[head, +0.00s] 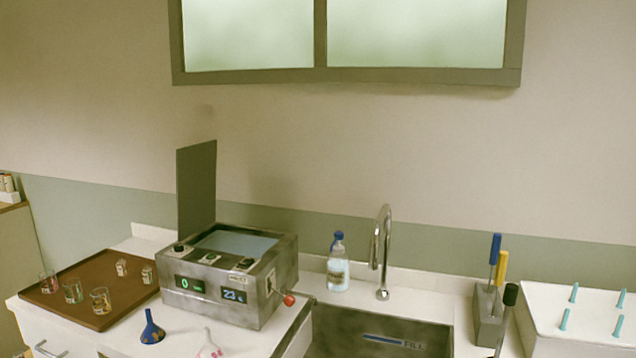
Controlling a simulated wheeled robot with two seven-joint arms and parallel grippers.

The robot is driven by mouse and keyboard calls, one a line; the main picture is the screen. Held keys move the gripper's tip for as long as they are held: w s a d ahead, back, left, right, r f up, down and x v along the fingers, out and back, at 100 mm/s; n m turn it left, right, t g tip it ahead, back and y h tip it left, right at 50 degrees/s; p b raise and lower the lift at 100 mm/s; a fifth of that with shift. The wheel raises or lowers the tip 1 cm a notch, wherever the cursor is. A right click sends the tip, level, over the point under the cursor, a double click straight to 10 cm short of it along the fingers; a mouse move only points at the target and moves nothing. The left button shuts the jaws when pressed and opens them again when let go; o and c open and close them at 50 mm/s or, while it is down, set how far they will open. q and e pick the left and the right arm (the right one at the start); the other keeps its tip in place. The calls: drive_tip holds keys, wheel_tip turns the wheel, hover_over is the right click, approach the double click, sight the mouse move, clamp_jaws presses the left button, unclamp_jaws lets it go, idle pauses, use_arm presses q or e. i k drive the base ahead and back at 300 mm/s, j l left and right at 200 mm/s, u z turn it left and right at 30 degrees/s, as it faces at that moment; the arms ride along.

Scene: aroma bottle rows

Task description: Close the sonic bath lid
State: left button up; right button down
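The sonic bath (226,304) is a grey metal box on the white counter, left of the sink. Its lid (197,186) is a dark flat panel that stands upright, open, at the bath's left side. The bath's basin (236,243) is uncovered and shows a bluish surface inside. The front panel has two small displays reading 0 and 23, and a red-tipped knob or lever (289,300) sticks out at the right. Neither of my grippers is in view.
A brown tray (75,266) with several small glasses lies left of the bath. A blue funnel (151,327) and a pinkish-white funnel (208,347) stand in front. A soap bottle (338,266), tap (382,250), sink (380,335), tool holder (488,312) and pegged white box (590,310) are at right.

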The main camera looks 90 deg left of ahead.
sight(196, 164)
drive_tip(key=k+j+u, duration=0.15)
drive_tip(key=u, duration=0.2)
drive_tip(key=k+j+u, duration=0.15)
drive_tip(key=u, duration=0.2)
drive_tip(key=k+j+u, duration=0.15)
drive_tip(key=u, duration=0.2)
drive_tip(key=k+j+u, duration=0.15)
drive_tip(key=j, duration=0.35)
drive_tip(key=k+j+u, duration=0.1)
drive_tip(key=j, duration=0.45)
drive_tip(key=k+j+u, duration=0.15)
drive_tip(key=j, duration=0.45)
drive_tip(key=k+j+u, duration=0.15)
drive_tip(key=j, duration=0.4)
drive_tip(key=k+j+u, duration=0.1)
drive_tip(key=j, duration=0.5)
drive_tip(key=k+j, duration=0.1)
drive_tip(key=j, duration=0.4)
drive_tip(key=k+j, duration=0.1)
drive_tip(key=j, duration=0.4)
drive_tip(key=k+j, duration=0.1)
drive_tip(key=j, duration=0.4)
drive_tip(key=k+l, duration=0.15)
drive_tip(key=l, duration=0.25)
drive_tip(key=k+l, duration=0.1)
drive_tip(key=l, duration=0.25)
drive_tip(key=k+l, duration=0.15)
drive_tip(key=l, duration=0.25)
drive_tip(key=k+l, duration=0.1)
drive_tip(key=l, duration=0.25)
